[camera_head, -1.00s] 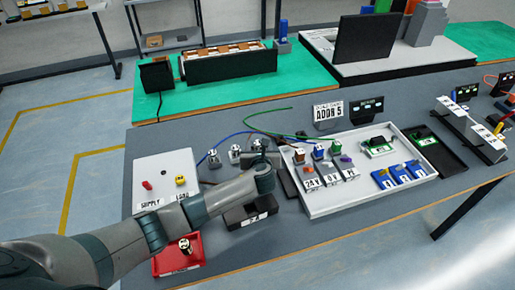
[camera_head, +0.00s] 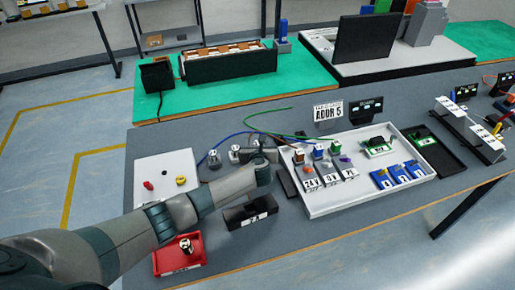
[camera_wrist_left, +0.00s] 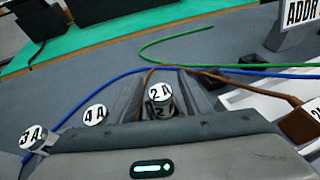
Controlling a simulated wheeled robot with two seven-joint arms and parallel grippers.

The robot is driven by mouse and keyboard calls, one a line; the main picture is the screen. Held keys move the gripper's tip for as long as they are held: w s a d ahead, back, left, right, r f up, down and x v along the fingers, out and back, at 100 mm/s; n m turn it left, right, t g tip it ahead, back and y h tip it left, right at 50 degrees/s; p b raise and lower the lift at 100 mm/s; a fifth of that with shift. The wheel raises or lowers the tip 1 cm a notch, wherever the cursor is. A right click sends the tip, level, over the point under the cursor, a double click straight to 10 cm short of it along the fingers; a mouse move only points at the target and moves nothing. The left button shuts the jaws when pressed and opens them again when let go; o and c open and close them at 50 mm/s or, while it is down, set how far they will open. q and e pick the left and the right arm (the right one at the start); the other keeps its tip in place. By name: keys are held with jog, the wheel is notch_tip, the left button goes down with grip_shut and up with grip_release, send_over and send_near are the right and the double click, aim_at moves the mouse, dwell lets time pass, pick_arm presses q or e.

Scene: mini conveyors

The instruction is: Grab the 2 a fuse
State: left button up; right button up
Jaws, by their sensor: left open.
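The 2 A fuse (camera_wrist_left: 160,97) is a small grey cylinder with a white "2 A" top. It stands upright between the two fingers of my left gripper (camera_wrist_left: 163,92) in the left wrist view. The gripper is open, one finger on each side of the fuse, and I cannot tell whether either touches it. In the head view the left gripper (camera_head: 259,157) is at the right end of the fuse row and largely hides this fuse. The 4 A fuse (camera_wrist_left: 95,115) and 3 A fuse (camera_wrist_left: 33,137) stand to its left. My right gripper is not in view.
A black block (camera_head: 250,212) with a white label lies in front of the gripper. A red tray (camera_head: 168,262) holds one fuse-like part. A white tray (camera_head: 330,207) with connectors is close on the right. Blue, green and brown wires run behind the fuses.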

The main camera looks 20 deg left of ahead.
pick_arm(q)
jog(key=shift+x, duration=0.95)
grip_shut()
jog(key=shift+r, duration=0.2)
